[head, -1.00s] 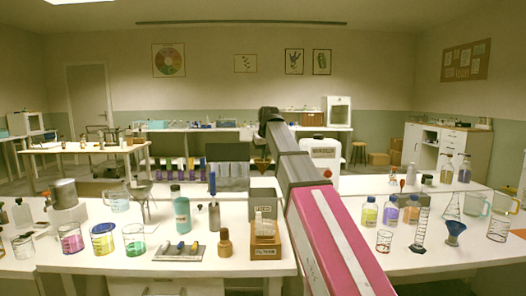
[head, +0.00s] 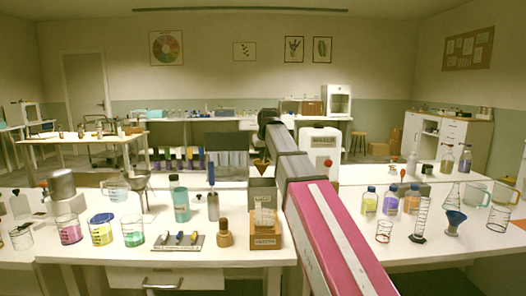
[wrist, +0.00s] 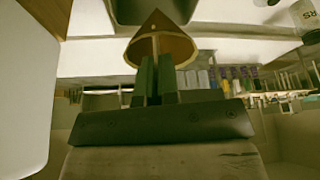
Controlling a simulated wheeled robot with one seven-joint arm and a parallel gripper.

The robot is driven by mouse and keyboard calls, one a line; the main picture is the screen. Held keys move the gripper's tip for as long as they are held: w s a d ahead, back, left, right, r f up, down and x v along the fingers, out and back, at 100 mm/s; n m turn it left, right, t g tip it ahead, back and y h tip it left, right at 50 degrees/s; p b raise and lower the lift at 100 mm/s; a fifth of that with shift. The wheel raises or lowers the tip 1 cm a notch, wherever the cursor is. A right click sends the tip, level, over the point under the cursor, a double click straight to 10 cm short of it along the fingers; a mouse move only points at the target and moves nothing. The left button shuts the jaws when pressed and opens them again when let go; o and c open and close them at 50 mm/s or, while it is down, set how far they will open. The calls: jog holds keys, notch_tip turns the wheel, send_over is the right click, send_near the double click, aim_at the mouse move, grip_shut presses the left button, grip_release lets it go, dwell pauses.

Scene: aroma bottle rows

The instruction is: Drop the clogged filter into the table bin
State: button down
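The clogged filter looks like a brown paper cone (wrist: 162,46). In the wrist view it sits at the tips of my gripper (wrist: 156,72), whose two narrow fingers are close together on it. In the head view the cone (head: 261,166) hangs point down below the end of my arm. A grey open box (head: 262,188), which looks like the table bin, stands on the front table just below the cone in the picture. The height of the cone above it is hard to judge. In the wrist view a dark shape (wrist: 155,10) lies beyond the cone.
A wooden box with a label (head: 265,238) stands in front of the grey box. A brown bottle (head: 225,235), a teal bottle (head: 180,203) and several beakers stand to the left. A white labelled container (head: 320,148) is behind.

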notch_tip(320, 180, down, 11)
jog(key=shift+r, duration=0.15)
dwell(0.9)
jog(key=c, duration=1.3)
grip_release()
jog(key=v, duration=1)
jog(key=shift+s+r, duration=0.15)
jog(key=shift+r, duration=0.25)
